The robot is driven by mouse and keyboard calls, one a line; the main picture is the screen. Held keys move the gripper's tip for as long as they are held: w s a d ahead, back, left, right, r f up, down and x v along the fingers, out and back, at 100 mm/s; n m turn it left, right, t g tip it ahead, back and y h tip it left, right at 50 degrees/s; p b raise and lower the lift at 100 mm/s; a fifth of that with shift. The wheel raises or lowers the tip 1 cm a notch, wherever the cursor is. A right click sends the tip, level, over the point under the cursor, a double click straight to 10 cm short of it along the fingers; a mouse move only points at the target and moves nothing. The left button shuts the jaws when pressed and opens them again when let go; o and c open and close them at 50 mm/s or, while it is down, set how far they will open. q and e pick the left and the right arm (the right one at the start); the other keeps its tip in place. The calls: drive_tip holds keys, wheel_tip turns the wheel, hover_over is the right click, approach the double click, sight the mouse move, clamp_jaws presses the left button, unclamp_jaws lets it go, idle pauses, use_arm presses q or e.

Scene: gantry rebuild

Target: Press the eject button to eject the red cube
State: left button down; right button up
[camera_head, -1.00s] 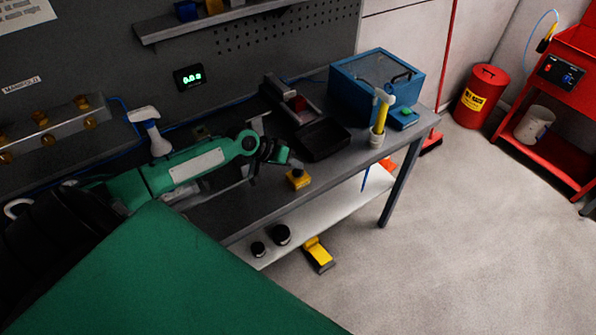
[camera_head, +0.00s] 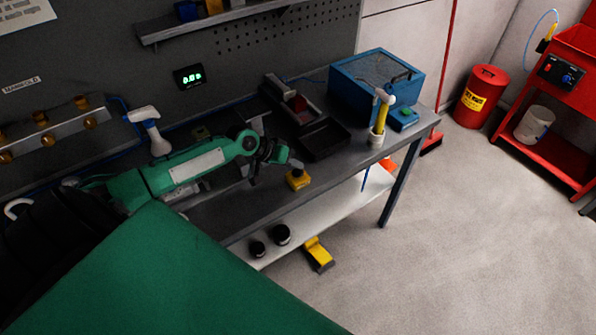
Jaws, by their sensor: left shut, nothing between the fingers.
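The eject button is most likely the small yellow box (camera_head: 297,181) with a dark top near the front edge of the workbench. A red cube (camera_head: 298,103) sits in the grey dispenser (camera_head: 278,92) at the back of the bench, above a black tray (camera_head: 324,138). My left gripper (camera_head: 294,164) is shut and empty, just above and behind the yellow box. Its fingertips look very close to the box's top; I cannot tell whether they touch. My right gripper is not in view.
A blue lidded box (camera_head: 350,95) stands at the right of the bench. In front of it are a holder with a yellow-handled hammer (camera_head: 382,112) and a blue box with a green button (camera_head: 404,117). A spray bottle (camera_head: 152,130) stands behind my left arm.

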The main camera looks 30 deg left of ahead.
sight(294, 173)
use_arm(q)
drive_tip(key=shift+f, duration=0.15)
drive_tip(key=shift+f, duration=0.25)
drive_tip(key=shift+f+b, duration=0.45)
drive_tip(key=shift+f, duration=0.1)
idle(0.5)
drive_tip(key=shift+r, duration=0.1)
drive_tip(key=shift+r+p, duration=0.8)
drive_tip(key=shift+r, duration=0.05)
wheel_tip(294, 173, up, 5)
drive_tip(key=p, duration=0.4)
drive_tip(key=shift+r, duration=0.1)
idle(0.5)
